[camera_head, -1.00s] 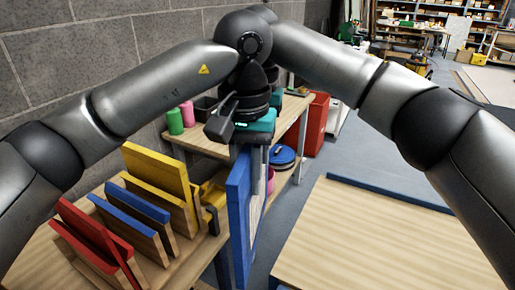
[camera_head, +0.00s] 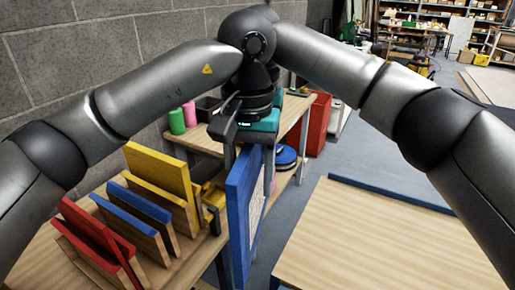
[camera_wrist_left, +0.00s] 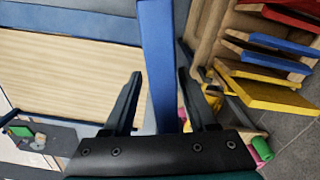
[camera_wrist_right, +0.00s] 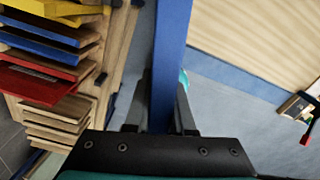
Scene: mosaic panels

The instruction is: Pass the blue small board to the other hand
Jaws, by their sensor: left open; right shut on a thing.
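The blue board (camera_head: 240,205) hangs upright in the air, its blue edge towards me and a pale face to the right. My left gripper (camera_head: 240,135) is at its top in the head view. In the left wrist view, the left gripper (camera_wrist_left: 160,75) is open, with the blue board (camera_wrist_left: 157,50) between its fingers and gaps at the sides. My right gripper (camera_wrist_right: 165,80) is shut on the blue board (camera_wrist_right: 171,50) in the right wrist view. In the head view the right gripper is largely hidden behind the left hand.
A wooden rack (camera_head: 185,262) at lower left holds red, blue and yellow boards upright. A wooden table (camera_head: 400,245) with a blue back strip stands at the right. Behind are a shelf bench (camera_head: 205,143) with pink and green cylinders and a red bin (camera_head: 318,125). Grey floor lies between.

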